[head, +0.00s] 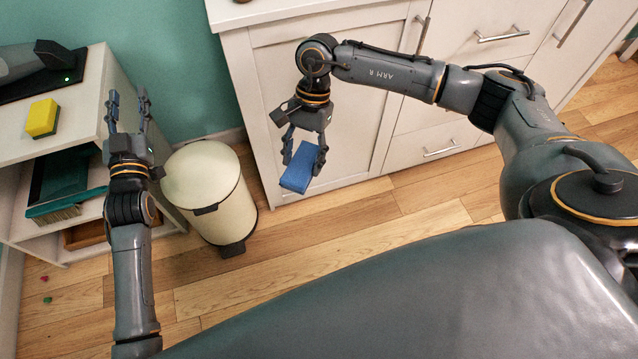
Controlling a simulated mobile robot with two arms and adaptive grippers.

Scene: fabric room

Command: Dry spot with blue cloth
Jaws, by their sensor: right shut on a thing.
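A blue folded cloth (297,170) is held in my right gripper (304,160), in front of the white cabinet. The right gripper's fingers close on it from both sides and point downward. My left gripper (128,105) is at the left, its fingers pointing up and apart, with nothing between them. It appears beside the right edge of the white shelf unit. I cannot make out a wet spot in this view.
The white shelf unit (85,118) at the left carries a yellow sponge (42,117) and a dark device (45,72). A cream pedal bin (212,190) stands between it and the white cabinet (280,75). Small red and green bits (46,299) lie on the wooden floor.

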